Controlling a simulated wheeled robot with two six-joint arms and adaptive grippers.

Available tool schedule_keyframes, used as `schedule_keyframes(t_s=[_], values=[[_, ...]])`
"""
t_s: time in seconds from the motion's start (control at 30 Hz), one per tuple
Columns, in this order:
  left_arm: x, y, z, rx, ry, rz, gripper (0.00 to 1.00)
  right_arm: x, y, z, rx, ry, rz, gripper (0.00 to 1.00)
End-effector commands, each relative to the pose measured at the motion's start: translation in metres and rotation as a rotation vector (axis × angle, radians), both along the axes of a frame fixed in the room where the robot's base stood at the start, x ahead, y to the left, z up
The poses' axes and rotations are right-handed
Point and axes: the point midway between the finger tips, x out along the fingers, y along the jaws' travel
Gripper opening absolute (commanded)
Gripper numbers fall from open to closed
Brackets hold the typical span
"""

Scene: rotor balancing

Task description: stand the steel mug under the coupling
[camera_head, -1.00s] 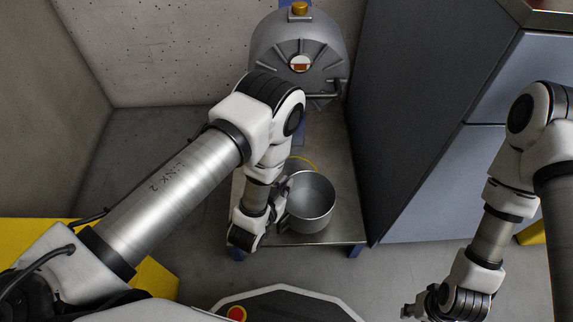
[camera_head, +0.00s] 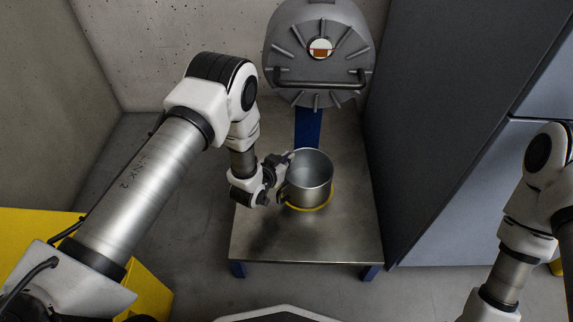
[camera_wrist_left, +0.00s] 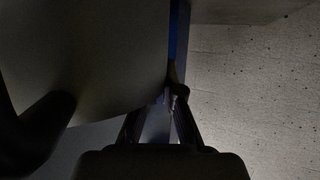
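The steel mug (camera_head: 312,180) is upright at the yellow ring (camera_head: 321,207) on the metal table. The ring's front edge shows below the mug; whether the mug touches the table is hard to tell. My left gripper (camera_head: 281,170) is at the mug's left side, shut on its handle. In the left wrist view its fingers (camera_wrist_left: 160,121) converge beside a large dim grey surface, probably the mug wall. The ribbed grey housing (camera_head: 318,82) with a round window stands behind the mug on a blue post. I cannot pick out the coupling. My right gripper is out of frame.
The metal table (camera_head: 300,245) is bare in front of the mug. A dark cabinet (camera_head: 435,130) bounds it on the right, and a concrete wall (camera_head: 165,50) stands behind. A handle bar (camera_head: 320,85) crosses the housing front. A yellow block (camera_head: 145,285) lies at lower left.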

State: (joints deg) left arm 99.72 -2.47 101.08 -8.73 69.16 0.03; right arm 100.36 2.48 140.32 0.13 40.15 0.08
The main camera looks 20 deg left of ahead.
Motion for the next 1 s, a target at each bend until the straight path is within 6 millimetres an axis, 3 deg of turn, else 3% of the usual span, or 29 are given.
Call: schedule_keyframes(t_s=[0.27, 0.3, 0.33, 0.37, 0.7, 0.87, 1.0], values=[[-0.001, 0.0, -0.002, 0.0, 0.003, 0.001, 0.0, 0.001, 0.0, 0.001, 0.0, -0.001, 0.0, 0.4], [-0.001, 0.0, -0.002, 0.001, 0.004, 0.001, 0.18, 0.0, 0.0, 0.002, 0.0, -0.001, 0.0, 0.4], [-0.001, 0.0, -0.002, 0.001, 0.004, 0.001, 0.29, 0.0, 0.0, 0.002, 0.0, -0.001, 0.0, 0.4], [-0.001, 0.0, -0.002, 0.0, 0.004, 0.001, 0.31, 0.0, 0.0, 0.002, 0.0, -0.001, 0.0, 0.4], [-0.002, 0.0, 0.003, 0.0, 0.004, 0.001, 0.31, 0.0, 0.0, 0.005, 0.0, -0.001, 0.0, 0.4], [-0.026, 0.005, 0.016, 0.0, 0.008, 0.003, 0.31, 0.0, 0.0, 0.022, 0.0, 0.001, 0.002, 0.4], [-0.06, 0.012, 0.032, 0.001, 0.01, 0.003, 0.31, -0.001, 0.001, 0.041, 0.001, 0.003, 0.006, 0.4]])
